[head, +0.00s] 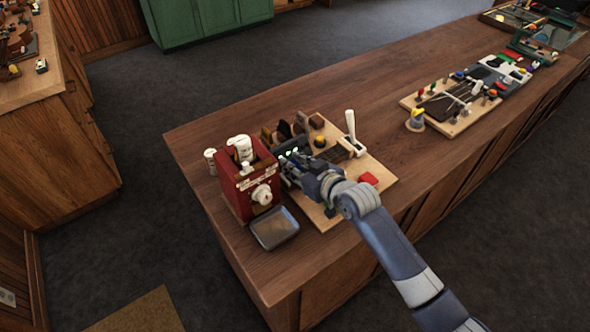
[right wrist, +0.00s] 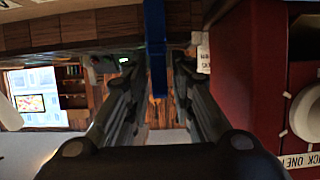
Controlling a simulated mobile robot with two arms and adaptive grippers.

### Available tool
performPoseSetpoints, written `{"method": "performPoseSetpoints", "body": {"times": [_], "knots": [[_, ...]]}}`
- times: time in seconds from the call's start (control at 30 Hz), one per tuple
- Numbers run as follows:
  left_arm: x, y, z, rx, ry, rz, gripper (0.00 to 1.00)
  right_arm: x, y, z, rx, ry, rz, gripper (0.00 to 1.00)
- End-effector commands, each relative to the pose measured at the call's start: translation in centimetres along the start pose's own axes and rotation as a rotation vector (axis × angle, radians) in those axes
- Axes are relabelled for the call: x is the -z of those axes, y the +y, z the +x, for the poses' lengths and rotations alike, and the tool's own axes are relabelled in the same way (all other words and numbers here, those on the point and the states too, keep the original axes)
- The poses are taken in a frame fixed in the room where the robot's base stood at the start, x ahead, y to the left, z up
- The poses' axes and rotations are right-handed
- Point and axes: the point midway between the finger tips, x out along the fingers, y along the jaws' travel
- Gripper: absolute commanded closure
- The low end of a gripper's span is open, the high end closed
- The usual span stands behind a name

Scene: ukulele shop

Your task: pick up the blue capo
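In the right wrist view, a narrow upright blue piece, apparently the blue capo (right wrist: 155,45), reaches down from the top edge between the fingertips. My right gripper (right wrist: 156,75) is open, with a gap visible on each side of the blue piece. In the head view, my right gripper (head: 291,163) is low over the wooden board, close to the right side of the red box. I cannot make out the blue capo there. My left gripper is not in view.
The red box (head: 233,199) with a white knob stands beside the gripper, with a grey tray (head: 274,228) in front. Clear counter (head: 380,95) extends behind.

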Motion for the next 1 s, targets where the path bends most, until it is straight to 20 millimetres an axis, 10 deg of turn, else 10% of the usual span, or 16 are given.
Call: {"method": "performPoseSetpoints", "body": {"times": [0.13, 1.0], "knots": [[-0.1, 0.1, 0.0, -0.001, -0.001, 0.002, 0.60, 0.0, 0.0, 0.0, 0.000, -0.001, 0.000, 1.00], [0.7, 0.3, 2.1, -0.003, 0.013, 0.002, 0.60, 2.4, -0.8, -3.1, 0.001, -0.001, 0.000, 1.00]]}}
